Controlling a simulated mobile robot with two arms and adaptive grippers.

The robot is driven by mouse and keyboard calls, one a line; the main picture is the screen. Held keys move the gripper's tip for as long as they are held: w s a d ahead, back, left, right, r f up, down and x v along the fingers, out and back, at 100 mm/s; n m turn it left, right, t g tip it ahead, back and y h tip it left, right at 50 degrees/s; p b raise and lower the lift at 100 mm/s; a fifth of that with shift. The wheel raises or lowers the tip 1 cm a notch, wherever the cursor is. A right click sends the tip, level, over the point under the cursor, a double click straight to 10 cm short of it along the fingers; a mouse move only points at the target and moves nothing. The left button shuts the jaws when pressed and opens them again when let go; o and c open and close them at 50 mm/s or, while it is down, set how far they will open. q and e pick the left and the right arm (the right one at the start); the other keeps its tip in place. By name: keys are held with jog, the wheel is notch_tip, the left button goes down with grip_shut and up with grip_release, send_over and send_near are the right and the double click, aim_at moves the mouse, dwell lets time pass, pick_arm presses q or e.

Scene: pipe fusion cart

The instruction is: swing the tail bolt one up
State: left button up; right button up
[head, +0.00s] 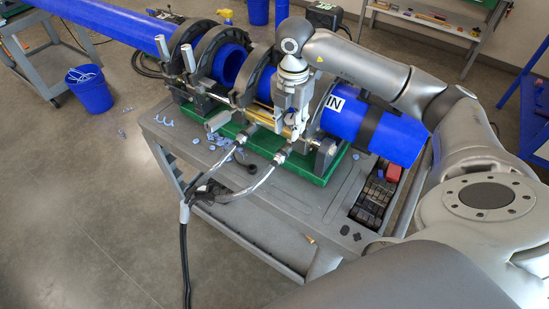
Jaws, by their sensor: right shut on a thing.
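The pipe fusion machine stands on a green base (315,172) on a grey cart, with dark ring clamps (215,50) around blue pipe. My right gripper (297,133) points down at the front of the right-hand clamps. It is shut at a tail bolt there; the gripper hides most of this bolt, and its angle cannot be told. Two silver bolts (190,58) stand upright at the left-hand clamps. A blue pipe piece (385,135) marked "IN" sits in the right clamps. My left gripper is out of view.
Clear hoses (262,178) and black cables hang over the cart's front edge. Blue shavings (217,160) lie on the cart (290,225). A tray of dark parts (372,203) is at its right. A blue bucket (90,92) stands on the floor at left.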

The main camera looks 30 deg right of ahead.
jog(key=shift+d+r, duration=0.15)
jog(key=shift+w+d+r, duration=0.2)
jog(key=shift+d+r, duration=0.1)
jog(key=shift+d, duration=0.15)
jog(key=shift+w+d+r, duration=0.2)
jog(key=shift+d+r, duration=0.05)
jog(key=shift+d, duration=0.15)
jog(key=shift+w+d, duration=0.1)
jog(key=shift+d, duration=0.1)
jog(key=shift+r, duration=0.1)
jog(key=shift+w+d+r, duration=0.2)
jog(key=shift+d, duration=0.25)
jog(key=shift+w+d+r, duration=0.15)
jog(key=shift+w+d, duration=0.05)
jog(key=shift+d, duration=0.25)
jog(key=shift+w+d, duration=0.1)
jog(key=shift+d, duration=0.2)
jog(key=shift+d+r, duration=0.1)
jog(key=shift+w+d+r, duration=0.1)
jog(key=shift+w+d, duration=0.1)
jog(key=shift+d, duration=0.25)
jog(key=shift+w+d+r, duration=0.1)
jog(key=shift+w+d, duration=0.1)
jog(key=shift+d, duration=0.2)
jog(key=shift+w+d+p, duration=0.1)
jog(key=shift+d+p, duration=0.2)
